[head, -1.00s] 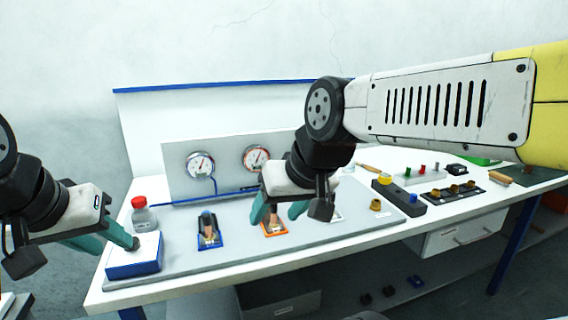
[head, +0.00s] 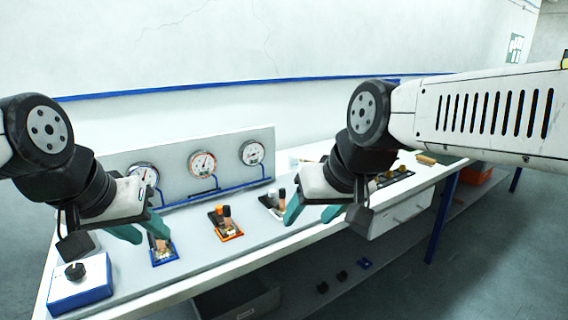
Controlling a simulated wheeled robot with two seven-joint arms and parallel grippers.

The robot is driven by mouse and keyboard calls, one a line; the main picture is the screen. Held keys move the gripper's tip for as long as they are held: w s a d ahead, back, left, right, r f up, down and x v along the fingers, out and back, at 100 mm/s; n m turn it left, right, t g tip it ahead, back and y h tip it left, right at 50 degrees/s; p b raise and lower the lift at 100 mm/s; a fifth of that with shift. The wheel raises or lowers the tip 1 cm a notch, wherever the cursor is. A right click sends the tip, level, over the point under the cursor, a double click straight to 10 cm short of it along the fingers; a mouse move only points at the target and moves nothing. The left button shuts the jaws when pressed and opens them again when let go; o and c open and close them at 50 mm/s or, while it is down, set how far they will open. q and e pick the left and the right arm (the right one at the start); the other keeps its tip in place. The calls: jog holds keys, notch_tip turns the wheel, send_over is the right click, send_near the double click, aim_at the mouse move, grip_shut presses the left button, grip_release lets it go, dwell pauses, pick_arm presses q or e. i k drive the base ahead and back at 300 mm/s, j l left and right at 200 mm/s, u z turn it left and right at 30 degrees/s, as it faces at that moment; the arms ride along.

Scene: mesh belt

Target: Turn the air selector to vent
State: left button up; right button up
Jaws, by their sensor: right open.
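A white box with a blue base (head: 82,287) stands at the left front of the bench, with a black knob (head: 75,271) on top. It may be the air selector; I cannot read any marking. My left gripper (head: 141,231) is open, right of and above the box, apart from the knob. Its fingers are in front of a small fitting on a blue plate (head: 163,254) and partly hide it. My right gripper (head: 313,213) is open and empty above the bench's front part, beside a fitting on a dark plate (head: 270,207).
A grey panel with three round gauges (head: 202,164) stands behind the fittings, with blue pipes below. A fitting on an orange plate (head: 226,229) stands between my grippers. More parts lie at the far right end of the white bench (head: 205,282). A drawer (head: 402,214) hangs below.

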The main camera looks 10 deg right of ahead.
aim_at(76, 272)
jog(key=z, duration=0.2)
jog(key=k+j+u, duration=0.1)
jog(key=u, duration=1.35)
